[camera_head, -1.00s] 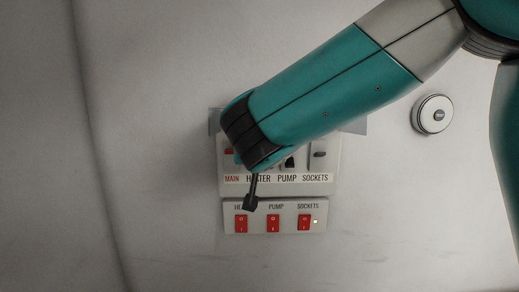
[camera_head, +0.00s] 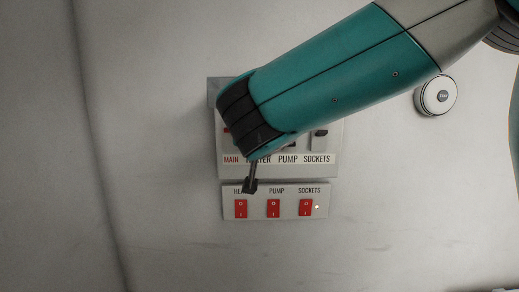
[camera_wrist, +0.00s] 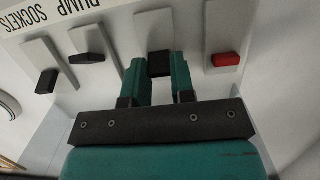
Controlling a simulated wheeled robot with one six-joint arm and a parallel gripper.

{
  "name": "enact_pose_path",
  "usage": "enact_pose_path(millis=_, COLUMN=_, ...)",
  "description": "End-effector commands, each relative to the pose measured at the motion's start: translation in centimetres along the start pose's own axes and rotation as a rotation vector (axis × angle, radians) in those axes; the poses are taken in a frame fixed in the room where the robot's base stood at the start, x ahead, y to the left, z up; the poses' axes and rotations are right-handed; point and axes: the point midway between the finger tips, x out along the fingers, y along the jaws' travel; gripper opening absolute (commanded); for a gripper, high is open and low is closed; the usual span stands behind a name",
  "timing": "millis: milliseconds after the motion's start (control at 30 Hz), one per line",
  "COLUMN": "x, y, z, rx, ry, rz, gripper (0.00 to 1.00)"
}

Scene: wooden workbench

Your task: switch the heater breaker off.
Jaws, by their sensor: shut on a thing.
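The breaker panel (camera_head: 221,170) is on the pale wall, with MAIN, HEATER, PUMP and SOCKETS labels. My arm covers the heater breaker and part of its label in the head view. In the wrist view, which is upside down, the black heater lever (camera_wrist: 160,64) is between the two teal fingers of my gripper (camera_wrist: 158,80), which is shut on it. The red main lever (camera_wrist: 227,60) is to its right. The black pump lever (camera_wrist: 86,58) and sockets lever (camera_wrist: 46,81) are to its left. I cannot tell the heater lever's exact position.
Below the panel is a strip of red rocker switches (camera_head: 273,208) labelled for heater, pump and sockets. A small light (camera_head: 317,207) glows beside the sockets rocker. A round white knob (camera_head: 436,97) is on the wall at right. The wall at left is bare.

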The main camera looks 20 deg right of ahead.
Motion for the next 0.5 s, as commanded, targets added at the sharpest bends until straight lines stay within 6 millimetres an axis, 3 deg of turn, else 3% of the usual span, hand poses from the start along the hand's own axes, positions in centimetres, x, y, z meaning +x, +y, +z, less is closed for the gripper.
enact_pose_path(millis=33, x=0.3, y=-0.1, z=1.3, rx=0.004, ry=0.035, rz=-0.002, gripper=0.00)
enact_pose_path(millis=500, x=0.4, y=0.1, z=2.7, rx=0.005, ry=0.358, rz=0.001, gripper=0.00)
